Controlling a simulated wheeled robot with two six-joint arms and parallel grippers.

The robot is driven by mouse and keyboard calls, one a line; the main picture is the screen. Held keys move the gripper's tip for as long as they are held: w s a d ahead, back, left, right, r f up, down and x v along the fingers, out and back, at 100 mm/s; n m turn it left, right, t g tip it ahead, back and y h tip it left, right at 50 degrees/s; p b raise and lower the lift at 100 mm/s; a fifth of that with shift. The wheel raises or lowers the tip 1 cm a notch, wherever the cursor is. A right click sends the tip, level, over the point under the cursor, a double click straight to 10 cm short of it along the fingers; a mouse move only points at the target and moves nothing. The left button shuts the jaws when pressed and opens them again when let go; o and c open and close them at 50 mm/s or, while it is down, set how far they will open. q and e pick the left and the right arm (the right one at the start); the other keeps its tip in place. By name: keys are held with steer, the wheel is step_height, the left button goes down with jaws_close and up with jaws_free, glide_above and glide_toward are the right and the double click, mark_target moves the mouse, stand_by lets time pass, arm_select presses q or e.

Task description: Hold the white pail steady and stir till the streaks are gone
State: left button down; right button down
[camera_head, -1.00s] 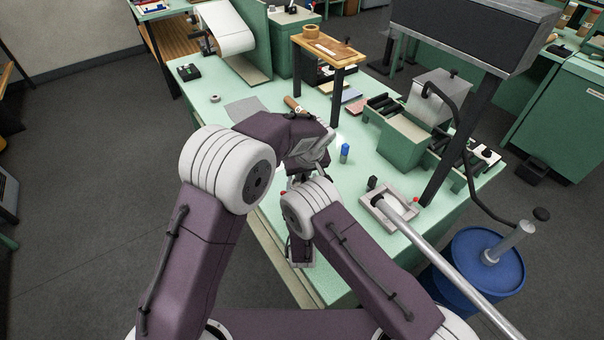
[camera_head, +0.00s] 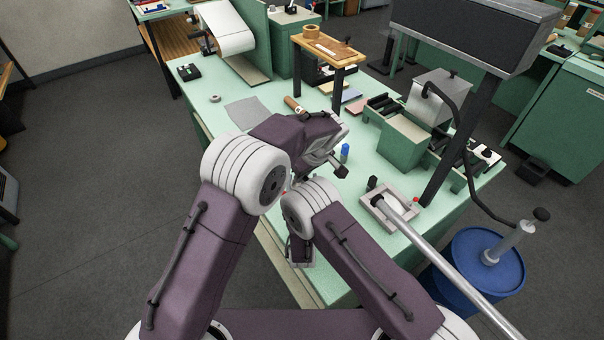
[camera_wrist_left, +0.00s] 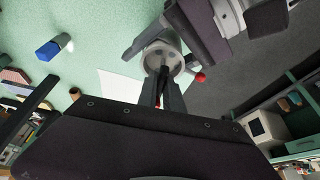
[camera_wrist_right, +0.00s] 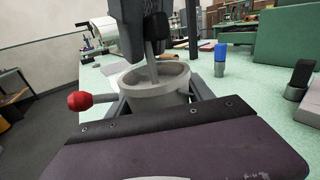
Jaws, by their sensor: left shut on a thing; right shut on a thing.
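The pail (camera_wrist_right: 152,92) is whitish grey and round, and stands upright low over the green table in the right wrist view. A short side handle with a red knob (camera_wrist_right: 80,101) sticks out to its left. My right gripper (camera_wrist_right: 157,100) is shut on the pail, one finger on each side. My left gripper (camera_wrist_left: 163,94) is shut on a thin grey stirring stick (camera_wrist_right: 152,66), whose lower end is inside the pail. The left wrist view looks down on the pail (camera_wrist_left: 163,50). Its contents are too small to judge for streaks. My arms hide the pail in the head view.
A blue-capped bottle (camera_head: 345,152) stands on the green table near my left wrist. A grey tray (camera_head: 384,212) and green machine (camera_head: 400,140) are to the right. A wooden stand (camera_head: 328,47) is behind. A blue drum (camera_head: 465,262) stands on the floor at right.

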arm_select(q)
steer(key=c, duration=1.5)
jaws_free()
steer(key=shift+r, duration=0.1)
steer(key=v, duration=1.2)
